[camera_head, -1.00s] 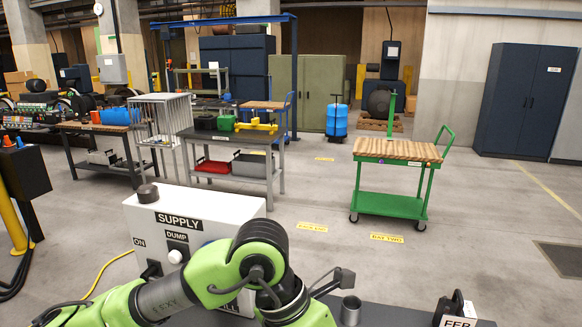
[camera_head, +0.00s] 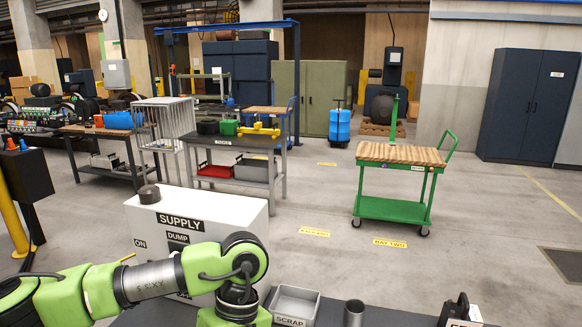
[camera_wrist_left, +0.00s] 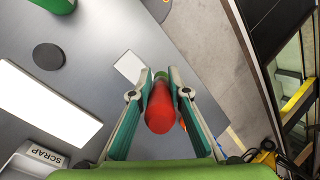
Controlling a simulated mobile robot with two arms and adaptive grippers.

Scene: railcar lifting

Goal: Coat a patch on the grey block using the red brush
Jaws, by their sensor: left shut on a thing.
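My left gripper (camera_wrist_left: 161,82) is shut on a red cylindrical thing, which looks like the red brush (camera_wrist_left: 159,110), in the left wrist view. The brush is seen nearly end-on between the teal fingers, so its bristles are hidden. Below it lies a grey worktop (camera_wrist_left: 95,30). A small light grey rectangular piece (camera_wrist_left: 129,66) lies on the worktop just left of the fingertips; I cannot tell whether it is the grey block. In the head view, my left arm crosses the bottom and its gripper is out of frame. My right gripper is not in view.
A tray labelled SCRAP (camera_head: 294,302) stands beside my arm, also in the wrist view (camera_wrist_left: 38,157). A white panel (camera_wrist_left: 42,103) and a dark disc (camera_wrist_left: 48,56) lie on the worktop. The SUPPLY box (camera_head: 190,215) stands behind my arm. A grey cup (camera_head: 354,312) stands right.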

